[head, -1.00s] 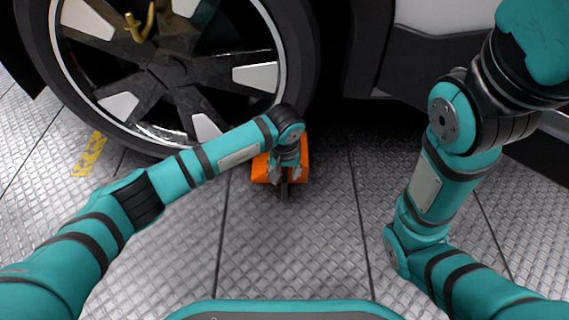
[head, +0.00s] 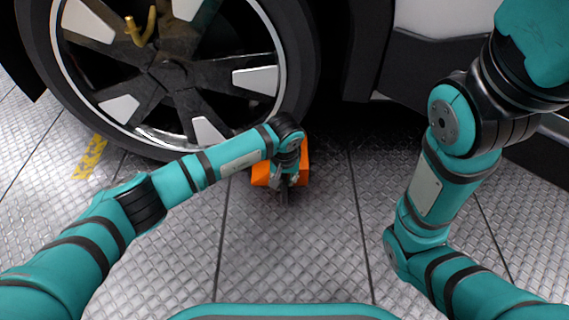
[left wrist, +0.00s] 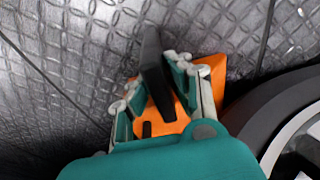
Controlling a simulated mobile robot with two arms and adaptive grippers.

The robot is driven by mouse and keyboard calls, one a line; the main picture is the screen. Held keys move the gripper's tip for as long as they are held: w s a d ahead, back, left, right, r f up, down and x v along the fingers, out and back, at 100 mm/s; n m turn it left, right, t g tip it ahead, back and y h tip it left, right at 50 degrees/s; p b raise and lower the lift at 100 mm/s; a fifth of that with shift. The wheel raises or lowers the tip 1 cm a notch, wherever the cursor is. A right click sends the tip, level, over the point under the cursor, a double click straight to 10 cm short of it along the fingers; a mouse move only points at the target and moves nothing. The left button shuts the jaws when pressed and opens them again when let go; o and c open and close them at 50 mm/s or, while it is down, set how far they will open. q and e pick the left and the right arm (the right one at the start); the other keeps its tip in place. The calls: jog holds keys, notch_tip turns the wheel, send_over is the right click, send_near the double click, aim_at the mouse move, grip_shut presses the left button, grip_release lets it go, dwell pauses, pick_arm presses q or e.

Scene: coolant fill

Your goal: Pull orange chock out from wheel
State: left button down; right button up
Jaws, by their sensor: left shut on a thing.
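The orange chock (head: 261,171) sits on the floor beside the right lower side of the wheel (head: 160,75), partly hidden by my left gripper. My left gripper (head: 284,182) reaches down over it and is shut on its dark upright handle. In the left wrist view the gripper (left wrist: 165,85) has its fingers on both sides of the black handle (left wrist: 155,60), with the orange chock body (left wrist: 215,70) below. The tyre (left wrist: 270,110) is close at the right there. My right gripper is out of the picture; only my right arm shows.
The dark car body and sill (head: 440,65) stand behind and to the right. The metal tread-plate floor (head: 290,250) in front of the chock is clear.

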pick_arm(q)
jog(key=shift+d, duration=1.1)
dwell(0.4)
